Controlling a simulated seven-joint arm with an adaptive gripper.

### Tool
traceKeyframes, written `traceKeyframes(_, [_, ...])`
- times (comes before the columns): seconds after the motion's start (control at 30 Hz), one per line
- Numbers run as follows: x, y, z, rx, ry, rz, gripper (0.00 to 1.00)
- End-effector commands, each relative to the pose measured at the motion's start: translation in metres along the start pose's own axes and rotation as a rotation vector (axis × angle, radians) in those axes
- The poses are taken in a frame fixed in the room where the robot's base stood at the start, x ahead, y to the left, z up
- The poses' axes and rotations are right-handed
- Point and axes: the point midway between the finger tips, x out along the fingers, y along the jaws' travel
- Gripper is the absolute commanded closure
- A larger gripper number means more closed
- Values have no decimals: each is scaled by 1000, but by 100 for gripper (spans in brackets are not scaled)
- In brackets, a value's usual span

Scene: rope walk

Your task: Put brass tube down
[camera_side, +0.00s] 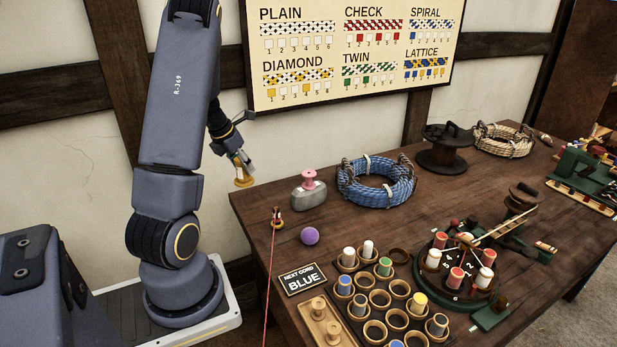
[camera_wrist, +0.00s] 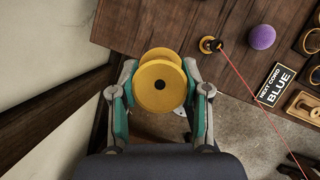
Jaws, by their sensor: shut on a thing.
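My gripper (camera_side: 241,162) is shut on the brass tube (camera_side: 244,182), a yellow, flanged, spool-like piece. In the wrist view the tube (camera_wrist: 160,84) shows its round yellow flanges and a dark centre hole, with a finger of my gripper (camera_wrist: 160,98) on each side. The tube hangs in the air at the far left of the workbench (camera_side: 255,215), beyond its left edge in the side view. It touches nothing but my fingers.
A stone with a pink spool (camera_side: 309,190), a blue rope coil (camera_side: 377,185), a purple ball (camera_side: 310,236), and a small post with a red cord (camera_side: 277,218) stand nearest. A sign (camera_side: 302,280), a spool rack (camera_side: 352,308) and a numbered round plate (camera_side: 455,270) fill the front.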

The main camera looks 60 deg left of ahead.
Motion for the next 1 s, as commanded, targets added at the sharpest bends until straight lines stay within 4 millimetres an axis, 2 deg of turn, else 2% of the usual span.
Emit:
traceKeyframes(0.13, [-4,-18,-3,59,10,-16,98])
traceKeyframes(0.23, [1,-48,9,148,13,-53,98])
traceKeyframes(0.37, [10,-106,31,309,13,-119,98])
traceKeyframes(0.5, [14,-172,46,480,9,-190,98])
traceKeyframes(0.63, [15,-219,53,594,4,-240,98])
traceKeyframes(0.73, [14,-242,55,643,-1,-263,98])
traceKeyframes(0.87, [21,-254,62,669,-3,-273,98])
traceKeyframes(1.0, [46,-256,85,669,-1,-274,98])
